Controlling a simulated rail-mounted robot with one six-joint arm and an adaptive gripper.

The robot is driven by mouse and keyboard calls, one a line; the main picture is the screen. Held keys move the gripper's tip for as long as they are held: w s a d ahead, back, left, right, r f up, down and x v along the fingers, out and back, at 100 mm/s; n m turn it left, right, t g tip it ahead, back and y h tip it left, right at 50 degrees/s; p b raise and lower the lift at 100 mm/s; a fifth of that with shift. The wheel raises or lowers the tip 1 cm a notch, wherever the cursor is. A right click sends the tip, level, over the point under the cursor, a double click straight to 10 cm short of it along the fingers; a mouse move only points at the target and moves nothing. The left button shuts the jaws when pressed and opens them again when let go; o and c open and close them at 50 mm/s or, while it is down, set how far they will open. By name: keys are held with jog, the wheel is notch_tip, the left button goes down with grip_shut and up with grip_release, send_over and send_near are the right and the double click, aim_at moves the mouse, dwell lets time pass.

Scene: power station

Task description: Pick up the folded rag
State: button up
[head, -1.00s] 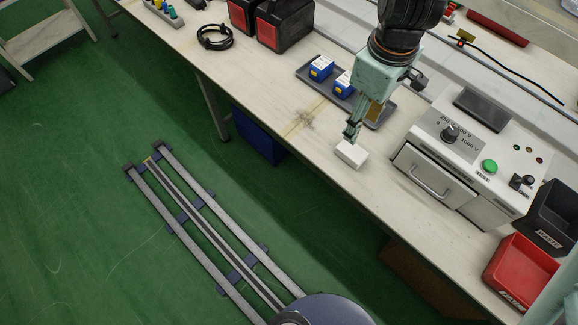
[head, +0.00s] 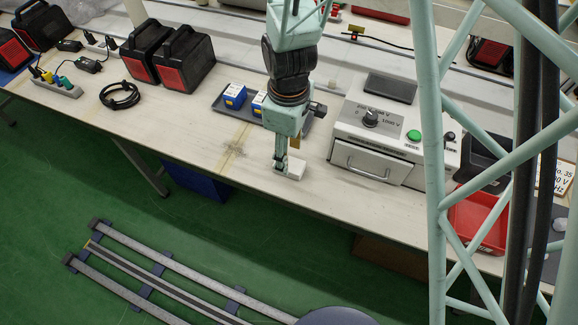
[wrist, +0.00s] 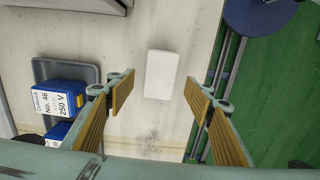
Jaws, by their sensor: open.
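The folded rag (head: 294,170) is a small white block-shaped bundle lying flat on the bench near its front edge. My gripper (head: 280,165) points down just above or beside it, and its fingertips partly cover the rag in the head view. In the wrist view the rag (wrist: 161,73) lies between the lines of the two open fingers, toward the tips, with bench surface showing on both sides. The fingers are apart and nothing is between the pads. I cannot tell the exact height of the fingertips over the bench.
A grey tray (head: 222,104) with blue boxes (head: 234,96) stands behind and left of my gripper. A white test unit (head: 352,128) stands close on the right. A red bin (head: 474,222) is farther right. The bench (head: 190,122) left of the rag is mostly clear.

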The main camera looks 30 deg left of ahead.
jog(key=shift+f, duration=0.1)
jog(key=shift+f+b, duration=0.75)
jog(key=shift+f, duration=1.75)
jog(key=c, duration=0.9)
jog(key=shift+r, duration=0.2)
jog(key=shift+c, duration=0.2)
jog(key=shift+r+p, duration=0.6)
jog(key=shift+r, duration=1.05)
jog(key=s+d+r+p, duration=0.1)
jog(key=s+d, duration=0.9)
jog(key=s, duration=0.2)
jog(key=shift+d+r, duration=0.2)
jog(key=shift+d, duration=0.15)
